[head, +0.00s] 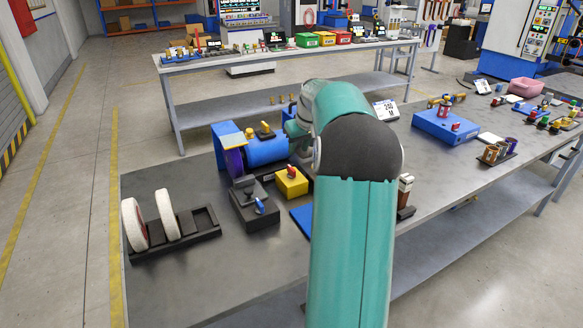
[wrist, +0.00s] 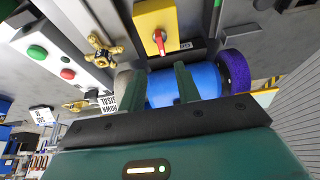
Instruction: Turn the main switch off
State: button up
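The main switch (head: 291,184) is a yellow box with a red rotary handle, on the grey bench left of my arm. In the wrist view the yellow box (wrist: 146,18) is at the top centre, and its red handle (wrist: 159,41) points down the picture, with a small label plate beside it. My gripper (wrist: 158,84) is open, with two dark green fingers apart and nothing held between them. The fingertips lie below the red handle in the wrist view, apart from it, in front of a blue cylinder.
The blue machine (head: 265,151) with a purple wheel stands behind the switch. A rack holds white wheels (head: 135,225). In the wrist view, a brass valve handle (wrist: 104,50) is left of the switch.

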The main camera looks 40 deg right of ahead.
aim_at(292, 168)
jog(key=x, duration=1.1)
jog(key=shift+a, duration=0.1)
grip_shut()
